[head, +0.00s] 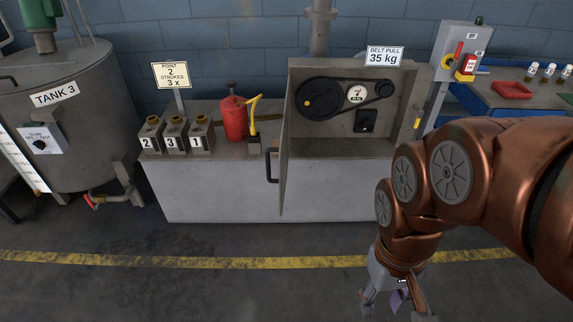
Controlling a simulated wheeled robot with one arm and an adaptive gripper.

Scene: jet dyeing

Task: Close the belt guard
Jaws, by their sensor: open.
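The belt guard (285,160) is a grey door at the left side of the belt housing. It stands swung open toward me and is seen almost edge-on. Its dark handle (272,165) shows on its left face. Inside the open housing (402,112) are a black belt drive (320,98), a round gauge (357,94) and a small black-knobbed box (366,121). My gripper (398,304) is low at the bottom right, pointing down over the floor in front of the cabinet, apart from the guard. Its fingers are open. A small purple patch shows between them; I cannot tell what it is.
A red can (234,118) and several numbered blocks (174,135) stand on the bench left of the guard. A control box (463,52) stands right of the housing. Tank 3 (62,125) is at far left. The floor before the cabinet is clear.

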